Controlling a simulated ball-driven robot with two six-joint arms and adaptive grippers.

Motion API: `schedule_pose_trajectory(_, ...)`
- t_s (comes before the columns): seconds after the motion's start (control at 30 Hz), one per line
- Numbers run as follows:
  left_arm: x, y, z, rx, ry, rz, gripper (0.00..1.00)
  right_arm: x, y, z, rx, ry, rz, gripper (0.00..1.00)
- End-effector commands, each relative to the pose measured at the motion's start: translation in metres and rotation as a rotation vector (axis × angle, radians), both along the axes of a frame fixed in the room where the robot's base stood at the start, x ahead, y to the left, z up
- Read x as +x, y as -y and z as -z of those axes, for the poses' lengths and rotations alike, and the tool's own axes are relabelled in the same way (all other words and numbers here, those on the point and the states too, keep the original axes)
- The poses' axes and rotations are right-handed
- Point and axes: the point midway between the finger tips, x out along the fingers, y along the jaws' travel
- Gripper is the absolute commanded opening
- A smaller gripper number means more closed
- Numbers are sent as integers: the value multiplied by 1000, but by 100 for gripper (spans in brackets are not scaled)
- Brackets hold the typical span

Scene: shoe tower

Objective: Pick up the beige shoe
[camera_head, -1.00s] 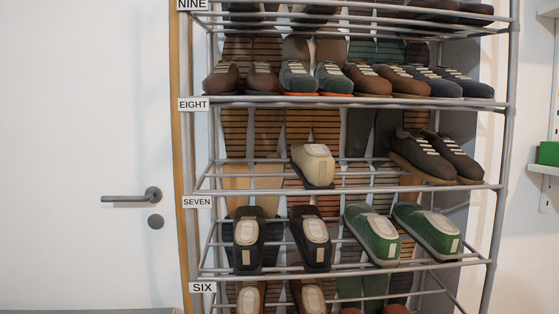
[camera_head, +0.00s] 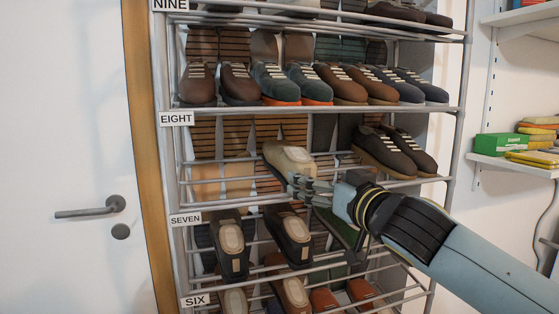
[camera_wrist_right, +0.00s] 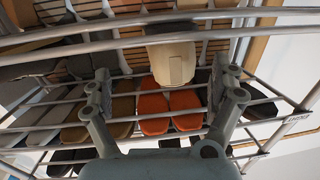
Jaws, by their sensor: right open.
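In the right wrist view the right gripper (camera_wrist_right: 164,80) is open, one finger on each side of the beige shoe (camera_wrist_right: 172,62). The fingers look apart from the shoe, with nothing held. The right gripper partly covers the shoe's lower front in the head view. My left gripper is not in view.
The grey rack's rails run just above and below the shoe. The dark brown shoes (camera_head: 395,152) stand to the right on the same shelf. Black shoes (camera_head: 230,242) are on the shelf below, and a full row (camera_head: 305,82) is above. Green boxes (camera_head: 497,143) sit on a wall shelf.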

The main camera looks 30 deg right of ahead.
Motion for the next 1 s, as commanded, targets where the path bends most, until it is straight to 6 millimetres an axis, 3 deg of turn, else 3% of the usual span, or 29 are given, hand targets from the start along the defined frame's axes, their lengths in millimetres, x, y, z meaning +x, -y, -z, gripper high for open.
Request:
schedule_pose_trajectory(0.1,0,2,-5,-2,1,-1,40,20,3,-1,3,0,2,93)
schedule_pose_trajectory(0.33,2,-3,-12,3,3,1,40,40,2,-1,5,1,1,93)
schedule_pose_trajectory(0.6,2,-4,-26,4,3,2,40,79,2,-1,2,-1,-1,93)
schedule_pose_trajectory(0.87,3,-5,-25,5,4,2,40,82,3,1,0,-2,-1,93)
schedule_pose_trajectory(1.0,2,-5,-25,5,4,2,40,82,3,1,0,-2,-1,77)
